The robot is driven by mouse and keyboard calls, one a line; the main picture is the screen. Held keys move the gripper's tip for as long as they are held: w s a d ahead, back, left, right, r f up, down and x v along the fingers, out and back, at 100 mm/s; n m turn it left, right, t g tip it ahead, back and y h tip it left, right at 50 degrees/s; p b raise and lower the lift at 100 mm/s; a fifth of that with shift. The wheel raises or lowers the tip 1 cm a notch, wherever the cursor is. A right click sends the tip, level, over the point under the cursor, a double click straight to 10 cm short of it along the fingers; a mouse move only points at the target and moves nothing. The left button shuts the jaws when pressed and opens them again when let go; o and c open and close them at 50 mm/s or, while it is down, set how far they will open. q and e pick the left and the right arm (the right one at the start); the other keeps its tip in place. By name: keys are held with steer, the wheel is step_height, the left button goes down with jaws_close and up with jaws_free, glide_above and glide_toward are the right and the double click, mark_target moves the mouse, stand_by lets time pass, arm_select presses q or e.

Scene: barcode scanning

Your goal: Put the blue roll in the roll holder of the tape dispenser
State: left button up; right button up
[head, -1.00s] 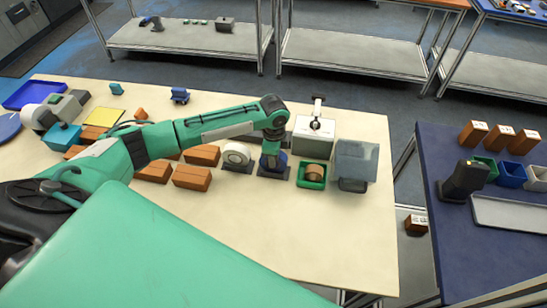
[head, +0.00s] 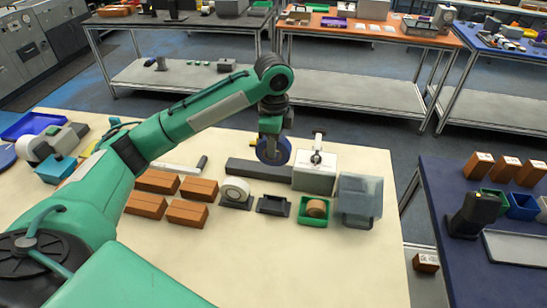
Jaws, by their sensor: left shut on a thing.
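My left gripper (head: 273,137) is shut on the blue roll (head: 272,151), which hangs upright above the table. The gripper hides the roll's upper part. Below it, a small dark stand (head: 272,206) sits empty between a white roll on a dark stand (head: 235,193) and a green tray with a brown roll (head: 316,208). Behind the stand is a long dark grey bar (head: 255,170) beside a white box with a metal top part (head: 314,171). I cannot tell for certain which of these is the tape dispenser. My right gripper is not in view.
Several brown boxes (head: 187,213) stand left of the white roll. A clear grey container (head: 359,197) is at the right. The front of the cream table (head: 290,265) is free. A blue table (head: 445,255) stands apart at the right.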

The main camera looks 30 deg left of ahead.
arm_select(q)
steer(key=shift+r, duration=0.3)
steer(key=shift+w+d, duration=0.2)
steer(key=shift+w, duration=0.1)
steer(key=w+d+f+h, duration=0.1)
steer(key=w+d+f, duration=0.2)
steer(key=w+d, duration=0.35)
steer(key=w+d+f+t+h, duration=0.1)
steer(key=w+d+f, duration=0.2)
steer(key=w+d, duration=0.35)
steer(key=w+d+f+h, duration=0.1)
steer(key=w+d+f, duration=0.3)
steer(key=w+d, duration=0.25)
steer(key=shift+f, duration=4.9)
steer(key=o, duration=1.1)
